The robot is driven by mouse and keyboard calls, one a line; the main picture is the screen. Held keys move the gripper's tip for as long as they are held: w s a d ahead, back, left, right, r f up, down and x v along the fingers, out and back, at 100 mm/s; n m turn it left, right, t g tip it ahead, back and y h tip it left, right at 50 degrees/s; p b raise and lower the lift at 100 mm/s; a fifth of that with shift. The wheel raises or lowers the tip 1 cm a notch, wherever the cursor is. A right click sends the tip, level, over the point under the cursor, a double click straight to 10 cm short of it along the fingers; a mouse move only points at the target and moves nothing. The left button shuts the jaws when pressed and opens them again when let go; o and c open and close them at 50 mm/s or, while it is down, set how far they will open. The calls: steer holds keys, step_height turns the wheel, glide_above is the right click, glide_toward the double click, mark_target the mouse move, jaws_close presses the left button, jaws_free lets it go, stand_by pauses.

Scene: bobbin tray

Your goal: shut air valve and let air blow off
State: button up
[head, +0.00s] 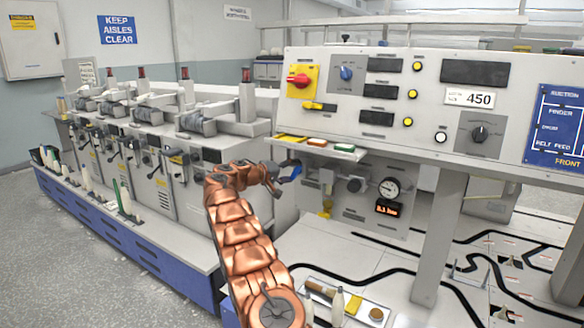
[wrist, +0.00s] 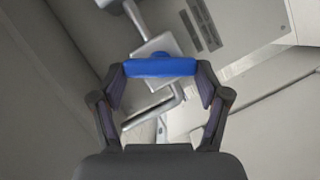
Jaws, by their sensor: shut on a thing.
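The air valve shows as a blue handle (head: 295,171) at the left of the air unit, under the control panel. My gripper (head: 283,174) reaches it from the left at the end of my copper-coloured arm. In the wrist view the blue handle (wrist: 160,68) lies crosswise between both fingers of my gripper (wrist: 160,76), which are shut on its ends. A grey metal stem and bracket show behind it. A round pressure gauge (head: 390,188) sits right of the valve, above a small orange-lit display (head: 387,209) whose reading is too small to tell.
The control panel (head: 405,100) with knobs and lamps overhangs the valve. A grey machine row (head: 150,150) stands on the left. A panel leg (head: 440,235) stands to the right. A tray (head: 345,308) with small items lies at the front.

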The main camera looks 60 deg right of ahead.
steer(key=n+h, duration=0.1)
steer(key=n, duration=0.1)
steer(key=n+g+p, duration=0.1)
steer(key=n, duration=0.1)
steer(key=shift+w+f+n+h, duration=0.2)
steer(key=shift+n+h, duration=0.2)
stand_by(0.4)
steer(key=o, duration=1.2)
steer(key=shift+f, duration=0.1)
steer(key=shift+c, duration=0.2)
steer(key=v, duration=1.2)
